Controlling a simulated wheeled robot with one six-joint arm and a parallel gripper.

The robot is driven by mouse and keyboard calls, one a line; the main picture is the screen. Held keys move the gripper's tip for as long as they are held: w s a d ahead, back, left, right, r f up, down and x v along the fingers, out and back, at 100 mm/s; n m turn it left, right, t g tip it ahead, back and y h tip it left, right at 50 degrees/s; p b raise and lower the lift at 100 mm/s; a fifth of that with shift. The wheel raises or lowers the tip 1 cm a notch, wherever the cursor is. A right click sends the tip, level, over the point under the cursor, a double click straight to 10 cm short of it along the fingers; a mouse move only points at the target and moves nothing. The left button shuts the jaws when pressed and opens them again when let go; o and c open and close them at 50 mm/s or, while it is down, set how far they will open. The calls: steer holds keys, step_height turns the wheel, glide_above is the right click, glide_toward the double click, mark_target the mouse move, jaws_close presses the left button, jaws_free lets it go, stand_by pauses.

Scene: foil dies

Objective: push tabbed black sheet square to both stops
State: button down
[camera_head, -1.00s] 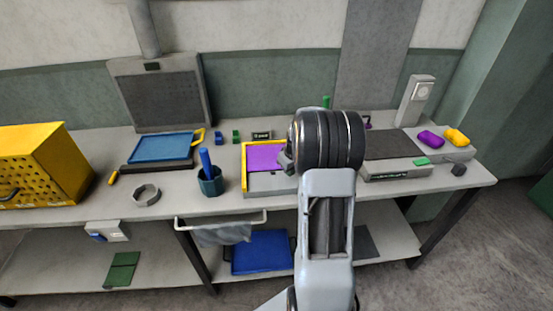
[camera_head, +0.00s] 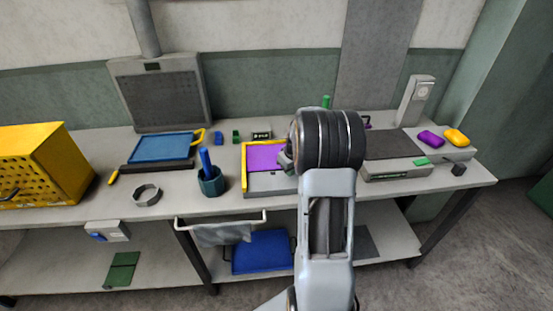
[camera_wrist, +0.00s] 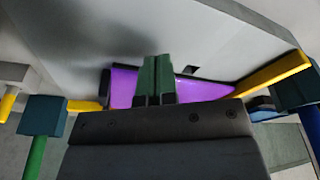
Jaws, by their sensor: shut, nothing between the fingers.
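A purple sheet (camera_head: 264,157) lies on a grey plate (camera_head: 270,183) with yellow stops (camera_head: 244,172) along its left and back edges. The sheet also shows in the wrist view (camera_wrist: 205,90), where a small black tab (camera_wrist: 188,70) shows at its edge. I see no sheet there that is black all over. My gripper (camera_wrist: 157,62) is shut, its two green fingers together in front of the sheet with nothing between them. I cannot tell whether the fingertips touch it. In the head view my arm hides the fingers and the right part of the plate.
A dark-topped flat unit (camera_head: 395,146) stands to the right, with purple and yellow pieces (camera_head: 456,137) beyond it. A teal cup (camera_head: 211,182) with a blue handle stands close to the plate's left side. A blue tray (camera_head: 162,147) and yellow crate (camera_head: 40,165) are farther left.

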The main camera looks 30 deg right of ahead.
steer(key=shift+f+b, duration=0.65)
steer(key=shift+f, duration=0.15)
steer(key=shift+r, duration=0.1)
stand_by(0.4)
steer(key=shift+w, duration=0.1)
steer(key=shift+w+d, duration=0.45)
steer(key=shift+w, duration=0.3)
steer(key=shift+s+a, duration=0.1)
steer(key=shift+s+a, duration=0.2)
steer(key=shift+s, duration=0.2)
step_height(320, 180, up, 8)
steer(key=p, duration=0.5)
